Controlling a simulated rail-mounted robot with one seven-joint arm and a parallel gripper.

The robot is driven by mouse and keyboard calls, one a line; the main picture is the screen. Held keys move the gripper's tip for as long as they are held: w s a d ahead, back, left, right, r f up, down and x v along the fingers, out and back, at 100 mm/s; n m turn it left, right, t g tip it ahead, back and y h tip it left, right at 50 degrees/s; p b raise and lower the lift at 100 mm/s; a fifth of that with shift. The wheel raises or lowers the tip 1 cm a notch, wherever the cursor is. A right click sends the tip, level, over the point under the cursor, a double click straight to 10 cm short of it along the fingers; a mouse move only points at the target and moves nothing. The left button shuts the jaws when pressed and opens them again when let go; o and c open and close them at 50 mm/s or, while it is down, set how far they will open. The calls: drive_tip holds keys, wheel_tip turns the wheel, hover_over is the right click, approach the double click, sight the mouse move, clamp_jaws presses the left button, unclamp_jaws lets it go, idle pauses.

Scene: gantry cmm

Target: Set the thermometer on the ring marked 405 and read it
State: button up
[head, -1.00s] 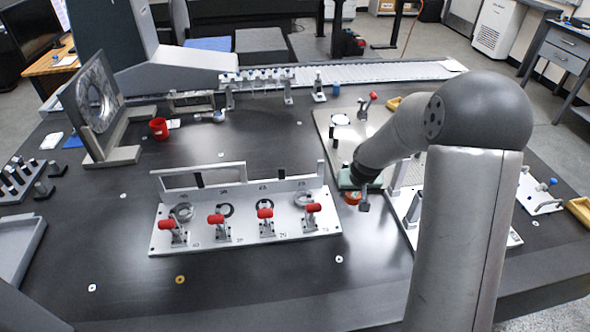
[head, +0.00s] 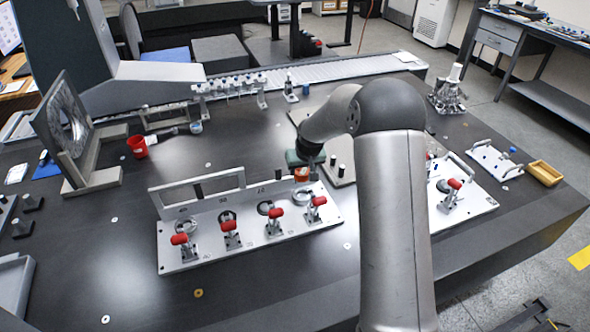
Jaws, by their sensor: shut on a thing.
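My gripper (head: 310,158) is in the head view, above the back right end of the white fixture plate (head: 250,232). It is shut on a small orange round thing (head: 301,174), probably the thermometer; no display can be made out. Marks on the plate are too small to read, so I cannot tell which ring is 405.
The plate's upright back frame (head: 204,197) stands near my gripper, and red clamp handles (head: 274,212) rise in front of the rings. A second clamp plate (head: 470,212) lies at right, partly behind my arm. A red cup (head: 137,146) stands at left. The front table is mostly clear.

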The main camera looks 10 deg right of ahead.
drive_tip(key=shift+d+f+b, duration=0.15)
drive_tip(key=shift+f+b, duration=0.15)
drive_tip(key=shift+f, duration=0.45)
drive_tip(key=shift+f+b, duration=1.1)
drive_tip(key=shift+f, duration=1.4)
drive_tip(key=shift+f+b, duration=0.45)
drive_tip(key=shift+f, duration=0.2)
drive_tip(key=o, duration=1.2)
drive_tip(key=shift+c, duration=0.2)
